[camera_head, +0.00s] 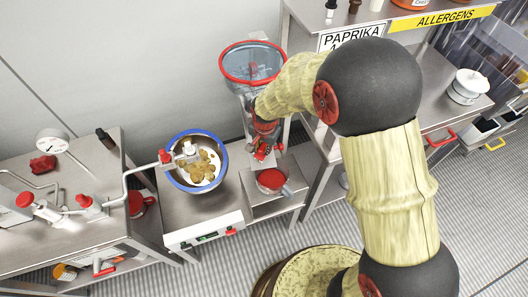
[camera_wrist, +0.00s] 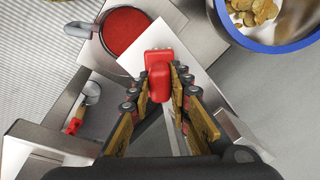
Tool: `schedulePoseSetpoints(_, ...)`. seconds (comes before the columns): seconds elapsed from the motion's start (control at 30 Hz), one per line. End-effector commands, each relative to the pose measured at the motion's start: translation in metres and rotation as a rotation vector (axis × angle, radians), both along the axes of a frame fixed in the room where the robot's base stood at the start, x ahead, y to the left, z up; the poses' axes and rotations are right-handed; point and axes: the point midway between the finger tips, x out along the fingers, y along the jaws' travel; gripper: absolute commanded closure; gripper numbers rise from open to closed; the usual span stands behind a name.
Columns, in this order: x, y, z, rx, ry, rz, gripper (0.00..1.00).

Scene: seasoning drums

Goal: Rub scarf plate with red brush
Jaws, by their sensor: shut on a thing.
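My gripper (camera_wrist: 161,84) is shut on a red thing (camera_wrist: 158,62), which looks like the red brush's handle or block. Its lower part and any bristles are hidden. A pale flat plate (camera_wrist: 196,72), possibly the scarf plate, lies beneath and beside the red thing in the wrist view. I cannot tell whether the two touch. In the head view my gripper (camera_head: 264,151) points down below the clear hopper (camera_head: 250,66) with the red rim. The brush and plate are hard to make out there.
A pan with red contents (camera_head: 271,180) stands just below my gripper and shows in the wrist view (camera_wrist: 125,31). A blue-rimmed bowl (camera_head: 173,178) of brown pieces is to its left. A red-handled tool (camera_wrist: 77,121) lies at left in the wrist view. The striped floor is clear.

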Motion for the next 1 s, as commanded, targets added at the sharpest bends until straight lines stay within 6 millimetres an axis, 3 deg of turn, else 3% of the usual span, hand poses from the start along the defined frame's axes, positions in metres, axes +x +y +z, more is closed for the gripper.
schedulePoseSetpoints(0.63, 0.041, 0.006, 0.012, 0.001, -0.004, 0.001, 1.0)
schedulePoseSetpoints(1.0, 0.042, 0.006, 0.01, 0.002, -0.007, -0.001, 1.0)
